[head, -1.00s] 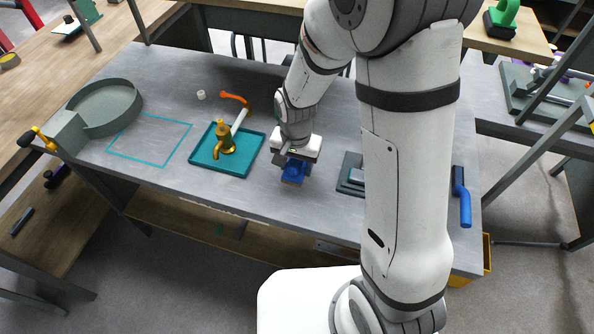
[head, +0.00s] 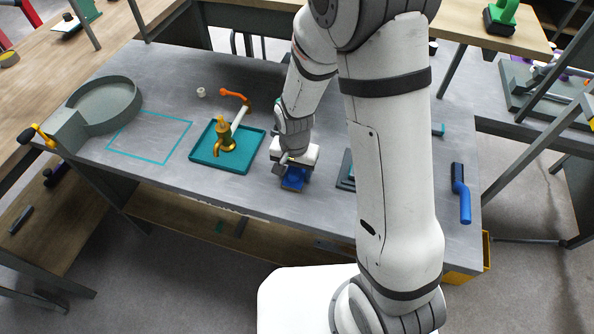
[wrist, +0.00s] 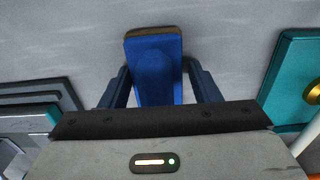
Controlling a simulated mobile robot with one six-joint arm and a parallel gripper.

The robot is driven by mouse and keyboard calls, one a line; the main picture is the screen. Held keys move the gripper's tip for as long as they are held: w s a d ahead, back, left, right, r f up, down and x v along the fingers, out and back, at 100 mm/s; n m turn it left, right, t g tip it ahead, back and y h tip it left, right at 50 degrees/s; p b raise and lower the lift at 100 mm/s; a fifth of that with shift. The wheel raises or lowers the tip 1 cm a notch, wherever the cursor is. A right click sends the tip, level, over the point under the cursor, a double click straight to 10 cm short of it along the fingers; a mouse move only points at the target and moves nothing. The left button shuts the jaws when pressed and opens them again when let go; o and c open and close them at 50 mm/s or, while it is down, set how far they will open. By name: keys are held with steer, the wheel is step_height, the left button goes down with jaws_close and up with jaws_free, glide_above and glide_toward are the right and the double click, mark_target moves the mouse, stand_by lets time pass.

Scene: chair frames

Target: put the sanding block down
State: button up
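The sanding block (head: 293,182) is blue with a brown edge. In the head view it is at the front middle of the grey workbench, just below my gripper (head: 287,165). In the wrist view the sanding block (wrist: 153,72) sits between the two dark fingers of my gripper (wrist: 157,70), which appear to close on its sides. It is at or very close to the bench top; I cannot tell whether it touches. My gripper hides part of its upper side in the head view.
A teal tray (head: 206,163) with a brass tap lies left of the block. Further left are a teal outlined rectangle (head: 150,157) and a grey round basin (head: 105,103). A dark grey plate (head: 346,170) is close on the right. A blue-handled tool (head: 461,193) lies at the right end.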

steer(key=shift+o, duration=0.3)
steer(key=shift+s+d+f, duration=0.25)
steer(key=shift+s+f, duration=0.05)
steer(key=shift+s, duration=0.05)
steer(key=shift+w+r+p, duration=0.1)
steer(key=shift+r+p, duration=0.25)
steer(key=shift+r, duration=0.1)
steer(key=r, duration=1)
steer(key=shift+w+a+r+b, duration=0.1)
steer(key=shift+w+r+b, duration=0.1)
steer(key=shift+r+b, duration=0.15)
steer(key=shift+r, duration=0.7)
steer(key=s+d+r+n+t, duration=0.3)
steer(key=s+d+r+n, duration=0.1)
steer(key=s+d+r, duration=0.8)
steer(key=shift+s+d, duration=0.15)
steer(key=shift+d, duration=0.45)
